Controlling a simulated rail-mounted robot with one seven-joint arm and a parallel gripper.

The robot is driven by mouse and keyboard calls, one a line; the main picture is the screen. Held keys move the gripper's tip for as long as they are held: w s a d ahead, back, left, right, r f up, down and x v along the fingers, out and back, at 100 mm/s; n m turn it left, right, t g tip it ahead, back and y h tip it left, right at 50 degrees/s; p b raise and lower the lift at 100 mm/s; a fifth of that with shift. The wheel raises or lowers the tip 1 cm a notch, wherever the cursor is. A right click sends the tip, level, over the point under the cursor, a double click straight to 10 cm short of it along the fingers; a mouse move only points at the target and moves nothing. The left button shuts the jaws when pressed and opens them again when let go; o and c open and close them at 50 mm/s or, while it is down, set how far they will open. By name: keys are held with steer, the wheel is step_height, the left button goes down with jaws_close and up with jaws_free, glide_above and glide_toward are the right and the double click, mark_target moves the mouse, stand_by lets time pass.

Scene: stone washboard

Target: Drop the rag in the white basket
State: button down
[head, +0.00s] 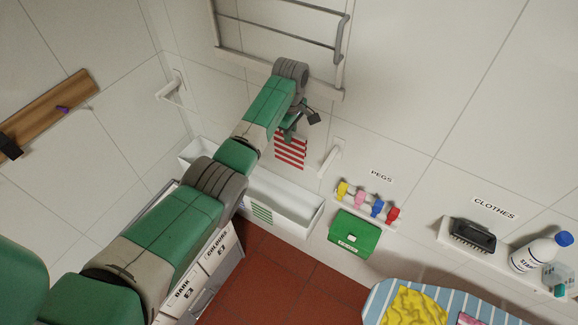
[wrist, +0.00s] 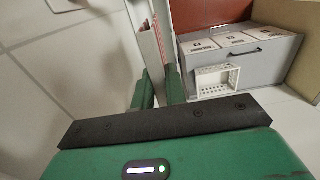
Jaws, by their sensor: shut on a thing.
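The red-and-white striped rag (head: 290,152) hangs below my gripper (head: 291,132) in the head view, in front of the tiled wall and above a white trough (head: 290,203). My gripper is shut on the rag's upper part. In the wrist view the rag (wrist: 147,45) shows nearly edge-on between the green fingers (wrist: 157,92). A white basket (wrist: 232,71) with holes in its sides stands against a grey cabinet, to the right of the fingers in the wrist view. I cannot make out the basket in the head view.
A green-striped cloth (head: 262,213) hangs on the trough's front. A wall rack (head: 345,40) is above my wrist. Coloured pegs (head: 361,199) and a green box (head: 354,234) are to the right. A labelled grey cabinet (wrist: 250,60) stands behind the basket. Red floor (head: 270,285) is open below.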

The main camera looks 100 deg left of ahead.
steer(key=shift+r, duration=0.15)
steer(key=shift+r, duration=2.9)
